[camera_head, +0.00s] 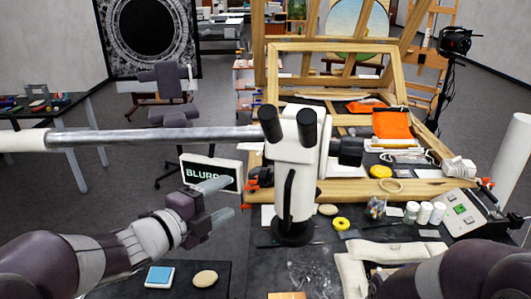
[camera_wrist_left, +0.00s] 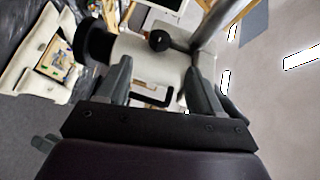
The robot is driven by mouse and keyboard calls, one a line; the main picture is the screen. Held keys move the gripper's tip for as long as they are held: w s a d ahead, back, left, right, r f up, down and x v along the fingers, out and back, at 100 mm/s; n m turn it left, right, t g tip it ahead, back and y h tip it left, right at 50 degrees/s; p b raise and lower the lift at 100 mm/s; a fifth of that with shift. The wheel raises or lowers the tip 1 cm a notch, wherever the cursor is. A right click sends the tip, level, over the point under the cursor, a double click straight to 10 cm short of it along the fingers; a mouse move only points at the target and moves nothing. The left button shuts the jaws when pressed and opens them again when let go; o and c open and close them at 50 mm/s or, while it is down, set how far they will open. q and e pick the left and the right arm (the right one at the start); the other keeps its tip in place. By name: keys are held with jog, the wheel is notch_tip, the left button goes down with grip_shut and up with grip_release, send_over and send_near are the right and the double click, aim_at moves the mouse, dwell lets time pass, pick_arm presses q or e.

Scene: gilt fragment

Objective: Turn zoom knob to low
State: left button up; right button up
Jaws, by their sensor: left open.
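A white microscope (camera_head: 297,165) with two black eyepieces hangs on a long metal boom over the table. My left gripper (camera_head: 224,199) is open and empty, left of the microscope and apart from it, its fingers pointing right. In the left wrist view the white microscope head (camera_wrist_left: 142,52) lies beyond the open fingers. A small round black knob (camera_wrist_left: 160,40) on it appears to be the zoom knob, above the gap between the fingers. I cannot make out this knob or its setting in the head view. My right gripper is out of view; only its arm shows at lower right.
A sign reading "BLURR" (camera_head: 208,168) stands behind my left gripper, which partly covers it. A wooden easel frame (camera_head: 335,48) stands behind. White bottles (camera_head: 424,212), a yellow tape ring (camera_head: 341,224) and a control box (camera_head: 460,210) are on the right.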

aim_at(266, 176)
pick_arm(q)
jog(key=p+x, duration=0.4)
jog(key=x, duration=0.7)
jog(key=shift+w, duration=0.2)
jog(key=c, duration=1)
jog(key=shift+c, duration=0.2)
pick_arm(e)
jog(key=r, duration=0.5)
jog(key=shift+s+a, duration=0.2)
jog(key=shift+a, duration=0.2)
